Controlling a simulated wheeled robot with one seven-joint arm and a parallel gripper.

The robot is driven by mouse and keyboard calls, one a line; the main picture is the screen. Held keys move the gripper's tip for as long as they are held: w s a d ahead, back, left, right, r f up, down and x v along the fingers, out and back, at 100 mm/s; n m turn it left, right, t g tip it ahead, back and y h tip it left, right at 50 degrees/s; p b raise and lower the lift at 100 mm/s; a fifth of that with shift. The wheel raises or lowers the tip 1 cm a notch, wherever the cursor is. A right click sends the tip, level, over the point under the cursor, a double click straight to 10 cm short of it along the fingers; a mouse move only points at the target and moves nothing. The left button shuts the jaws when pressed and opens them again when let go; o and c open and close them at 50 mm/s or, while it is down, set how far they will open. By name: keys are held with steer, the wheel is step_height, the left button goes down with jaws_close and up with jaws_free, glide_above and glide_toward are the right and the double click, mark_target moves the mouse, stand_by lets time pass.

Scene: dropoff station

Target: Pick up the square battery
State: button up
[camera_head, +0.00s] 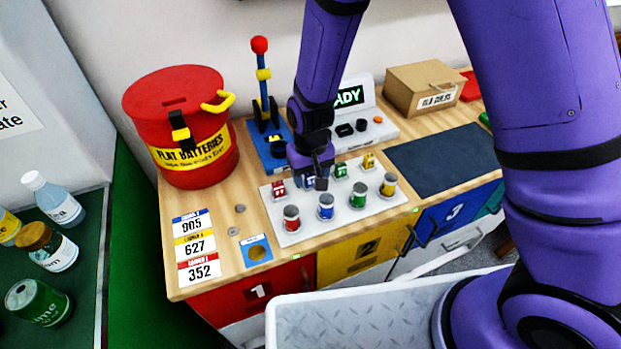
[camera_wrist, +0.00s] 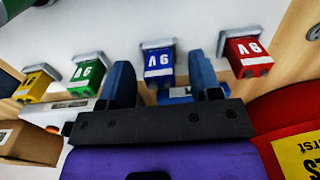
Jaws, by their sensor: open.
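Several square 9V batteries stand in a row at the back of a white tray (camera_head: 310,228): red (camera_head: 279,189), blue (camera_head: 311,182), green (camera_head: 341,171) and yellow (camera_head: 369,161). My gripper (camera_head: 319,178) points down over the blue one and partly hides it. In the wrist view, the blue square battery (camera_wrist: 158,63) shows between the two open fingers of my gripper (camera_wrist: 161,76), with gaps on both sides. The red one (camera_wrist: 248,56) is to the right; the green (camera_wrist: 87,73) and yellow (camera_wrist: 36,84) ones are to the left.
Several round cells, such as the blue one (camera_head: 326,207), stand in the tray's front row. A red battery bin (camera_head: 183,125) is at the left, a lever (camera_head: 263,90) and a display device (camera_head: 357,117) behind. A dark mat (camera_head: 437,157) lies clear at the right.

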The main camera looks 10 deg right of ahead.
steer(key=shift+c, duration=0.5)
steer(key=c, duration=0.9)
steer(key=shift+r, duration=0.1)
